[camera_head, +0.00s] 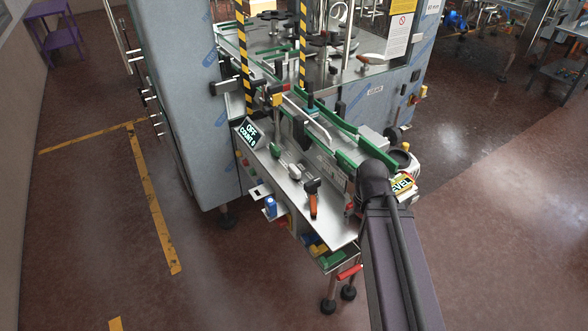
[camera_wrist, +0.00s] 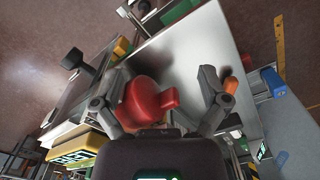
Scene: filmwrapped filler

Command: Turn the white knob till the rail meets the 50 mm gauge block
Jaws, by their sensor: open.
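In the wrist view my gripper (camera_wrist: 165,88) is open, its two grey fingers spread on either side of a red knob-like part (camera_wrist: 150,100). I cannot tell whether a finger touches it. In the head view my arm covers this area and my gripper cannot be made out. Green guide rails (camera_head: 335,122) run along the conveyor of the machine. A pale grey-white piece (camera_head: 295,171) lies on the steel shelf; I cannot tell whether it is the white knob. I cannot make out the 50 mm gauge block or where the rail meets it.
The steel shelf (camera_head: 328,232) holds an orange-and-black handled tool (camera_head: 313,198) and a green piece (camera_head: 275,150). A display (camera_head: 250,132) reads OFF, COUNT 0.

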